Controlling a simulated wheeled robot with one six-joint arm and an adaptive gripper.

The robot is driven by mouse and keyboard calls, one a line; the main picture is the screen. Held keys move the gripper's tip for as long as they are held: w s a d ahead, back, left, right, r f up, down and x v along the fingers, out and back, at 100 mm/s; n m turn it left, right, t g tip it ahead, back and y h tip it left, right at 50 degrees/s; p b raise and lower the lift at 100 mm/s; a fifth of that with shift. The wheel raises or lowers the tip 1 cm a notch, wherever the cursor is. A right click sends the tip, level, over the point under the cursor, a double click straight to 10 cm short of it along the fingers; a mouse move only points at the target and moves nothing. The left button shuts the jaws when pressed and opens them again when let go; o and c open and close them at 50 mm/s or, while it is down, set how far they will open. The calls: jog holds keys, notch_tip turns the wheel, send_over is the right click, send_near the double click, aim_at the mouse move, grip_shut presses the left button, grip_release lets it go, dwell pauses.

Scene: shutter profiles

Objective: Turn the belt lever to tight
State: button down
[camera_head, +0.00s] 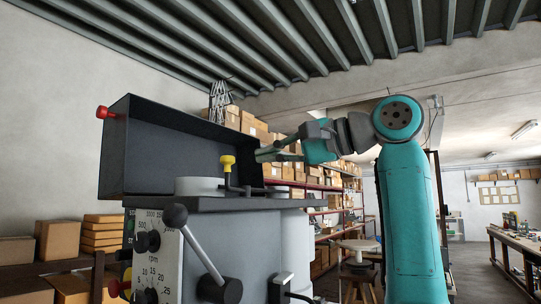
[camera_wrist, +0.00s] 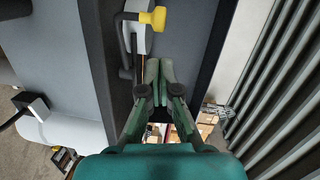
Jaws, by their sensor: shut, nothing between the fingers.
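A lever with a yellow knob (camera_head: 227,161) stands on top of the machine, its dark bent rod rising beside a pale round pulley (camera_head: 198,187). In the wrist view the yellow knob (camera_wrist: 154,18) is at the top centre, with its dark rod running left and down. My gripper (camera_head: 262,156) is just right of the knob in the head view, level with it and apart from it. In the wrist view my gripper (camera_wrist: 160,72) has its green fingers together and empty, their tips below the knob. No marking for tight or loose is readable.
The machine's dark belt cover (camera_head: 165,150) stands raised behind the lever, with a red knob (camera_head: 103,112) at its left. A long black-knobbed handle (camera_head: 195,235) rises at the machine's front. Shelves with cardboard boxes (camera_head: 250,123) stand behind. Floor at the right is partly open.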

jog(key=v, duration=1)
jog(key=shift+s+a, duration=0.2)
jog(key=shift+s, duration=0.15)
